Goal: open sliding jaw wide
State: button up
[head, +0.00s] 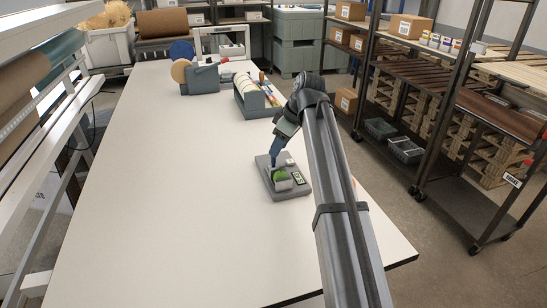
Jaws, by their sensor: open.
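A grey fixture (276,191) lies on the table in the middle of the head view. It carries a green piece (293,184), a pale block (284,175) and a small light-green panel with dark marks (299,178). One of its blocks may be the sliding jaw, but the fixture is too small in view to tell, and so is how wide the jaw stands. My gripper (274,163) points down right over the back left part of the fixture. It is open. Its fingertips are tiny in view, and I cannot tell whether they touch the fixture.
The white table (160,200) is clear to the left and front of the fixture. Behind it stands a grey tray with rolls (258,100). A tape dispenser (200,75) sits farther back. Shelves with boxes (405,27) stand to the right, a roll rack (50,110) to the left.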

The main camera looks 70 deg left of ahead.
aim_at(275, 165)
jog(key=shift+x, duration=2.8)
grip_shut()
